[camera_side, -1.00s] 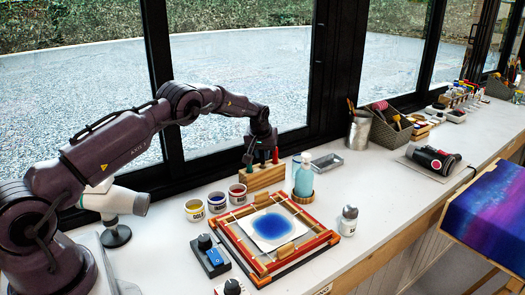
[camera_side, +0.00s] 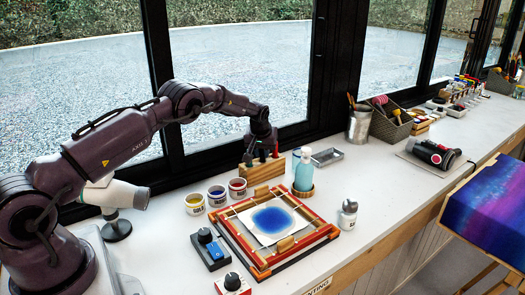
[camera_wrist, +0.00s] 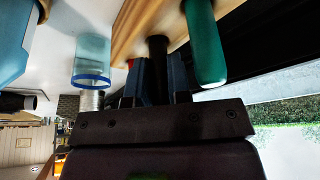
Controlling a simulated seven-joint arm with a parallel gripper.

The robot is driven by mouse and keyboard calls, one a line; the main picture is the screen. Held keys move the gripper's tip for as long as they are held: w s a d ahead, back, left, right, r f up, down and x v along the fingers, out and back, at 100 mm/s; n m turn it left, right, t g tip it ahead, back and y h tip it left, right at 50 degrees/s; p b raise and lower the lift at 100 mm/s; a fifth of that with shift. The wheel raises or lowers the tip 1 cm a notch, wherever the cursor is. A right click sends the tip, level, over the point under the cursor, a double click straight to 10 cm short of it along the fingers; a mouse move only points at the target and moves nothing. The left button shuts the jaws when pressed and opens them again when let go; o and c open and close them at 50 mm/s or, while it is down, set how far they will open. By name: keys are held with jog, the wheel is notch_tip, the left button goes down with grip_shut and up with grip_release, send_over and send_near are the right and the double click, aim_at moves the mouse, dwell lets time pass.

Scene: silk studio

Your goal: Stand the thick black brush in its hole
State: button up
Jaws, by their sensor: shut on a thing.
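My gripper (camera_side: 262,150) is over the wooden brush block (camera_side: 262,173) in the side view, pointing down. In the wrist view its two dark fingers (camera_wrist: 155,82) are shut on the thick black brush (camera_wrist: 157,48). The brush's far end meets the wooden block (camera_wrist: 138,25) there; I cannot tell how deep it sits in a hole. A green handle (camera_wrist: 205,45) stands in the block beside it, and shows at the block's left in the side view. A red handle (camera_side: 275,152) stands at the block's right. The black brush is mostly hidden by my gripper in the side view.
Paint jars (camera_side: 217,196) stand left of the block. A blue pump bottle (camera_side: 303,172) stands close on its right. A wooden frame (camera_side: 318,232) with a blue-dyed cloth lies in front. A metal tray (camera_side: 327,156) lies behind the bottle, near the window.

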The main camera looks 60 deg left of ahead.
jog(key=shift+f, duration=0.25)
jog(key=o, duration=0.8)
jog(key=shift+o, duration=0.2)
jog(key=v, duration=1.3)
